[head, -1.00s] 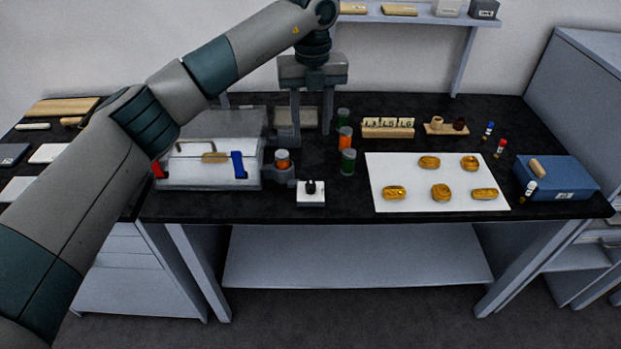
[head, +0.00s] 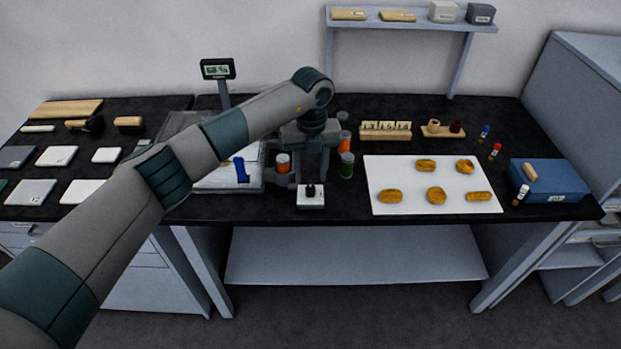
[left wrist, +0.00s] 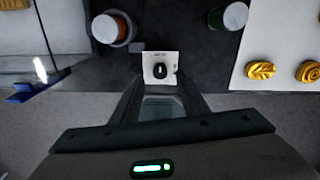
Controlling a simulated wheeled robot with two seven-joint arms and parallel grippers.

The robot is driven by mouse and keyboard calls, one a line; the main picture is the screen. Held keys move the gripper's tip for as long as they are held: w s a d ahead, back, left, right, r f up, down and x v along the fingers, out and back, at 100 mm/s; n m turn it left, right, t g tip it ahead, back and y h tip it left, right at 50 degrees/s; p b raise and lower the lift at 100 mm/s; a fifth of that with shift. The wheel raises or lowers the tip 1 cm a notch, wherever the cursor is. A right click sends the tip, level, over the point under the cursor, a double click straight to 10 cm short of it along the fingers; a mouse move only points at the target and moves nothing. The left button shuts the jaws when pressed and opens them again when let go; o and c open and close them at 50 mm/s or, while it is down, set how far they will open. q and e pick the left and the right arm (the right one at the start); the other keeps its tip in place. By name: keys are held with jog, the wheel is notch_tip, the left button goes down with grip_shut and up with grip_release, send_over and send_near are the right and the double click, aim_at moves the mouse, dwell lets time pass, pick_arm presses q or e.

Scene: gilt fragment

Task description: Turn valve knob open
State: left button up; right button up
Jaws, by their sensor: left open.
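The valve knob (head: 311,189) is a small black knob on a white square block (head: 311,203) at the front edge of the black bench. In the left wrist view the knob (left wrist: 160,71) shows upright at the middle of the white plate (left wrist: 150,80), with small print beside it. My left gripper (head: 311,178) points down over the block, open and empty. In the left wrist view its two fingers (left wrist: 160,84) are spread to either side of the knob, their tips close to it; contact cannot be seen. My right gripper is not in view.
An orange-banded jar (head: 283,163) stands just left of the block, and a green jar (head: 346,165) stands behind right. A white sheet (head: 400,170) with several golden pieces lies to the right. A clear-lidded case with a blue clasp (head: 241,170) is at left.

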aim_at(310, 188)
pick_arm(q)
jog(key=shift+f+p, duration=0.5)
jog(key=shift+f, duration=1.7)
grip_shut()
